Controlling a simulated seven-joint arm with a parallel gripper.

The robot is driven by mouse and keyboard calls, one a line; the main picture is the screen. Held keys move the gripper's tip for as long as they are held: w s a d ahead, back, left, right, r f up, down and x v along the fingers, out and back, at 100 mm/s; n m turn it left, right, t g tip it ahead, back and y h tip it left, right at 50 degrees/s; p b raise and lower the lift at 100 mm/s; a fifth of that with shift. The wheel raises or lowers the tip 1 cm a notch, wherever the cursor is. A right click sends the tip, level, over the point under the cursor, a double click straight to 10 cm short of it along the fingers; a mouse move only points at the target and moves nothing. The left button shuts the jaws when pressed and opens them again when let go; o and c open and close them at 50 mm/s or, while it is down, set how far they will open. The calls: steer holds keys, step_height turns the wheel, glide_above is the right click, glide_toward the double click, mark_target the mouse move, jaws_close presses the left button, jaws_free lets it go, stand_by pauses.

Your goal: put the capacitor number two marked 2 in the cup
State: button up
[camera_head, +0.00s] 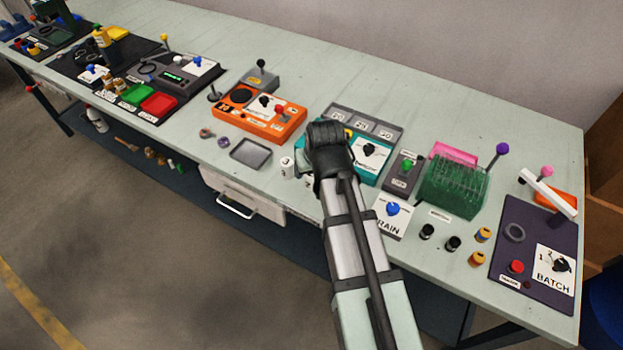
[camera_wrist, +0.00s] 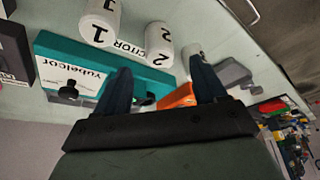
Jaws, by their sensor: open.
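The capacitor marked 2 (camera_wrist: 158,42) is a white cylinder with a black 2, seen in the wrist view just beyond my fingertips. The capacitor marked 1 (camera_wrist: 99,22) is beside it to the left. A third white cylinder (camera_wrist: 194,56) is partly hidden behind my right finger. My gripper (camera_wrist: 163,80) is open, with nothing between its two dark fingers. In the head view, a white cylinder (camera_head: 288,167) stands left of my gripper; I cannot read its mark surely. Another (camera_head: 309,182) is partly covered by my arm. I cannot pick out the cup for certain.
A teal device (camera_head: 372,152) is close behind and right of my gripper. An orange device (camera_head: 262,124) and a shallow grey tray (camera_head: 251,150) are to the left. A green rack (camera_head: 452,186) stands to the right. The bench's front edge is near the cylinders, above a white drawer (camera_head: 243,195).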

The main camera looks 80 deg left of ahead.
mark_target(312, 175)
steer(key=shift+x, duration=3.2)
steer(key=c, duration=1.2)
steer(key=shift+r, duration=0.1)
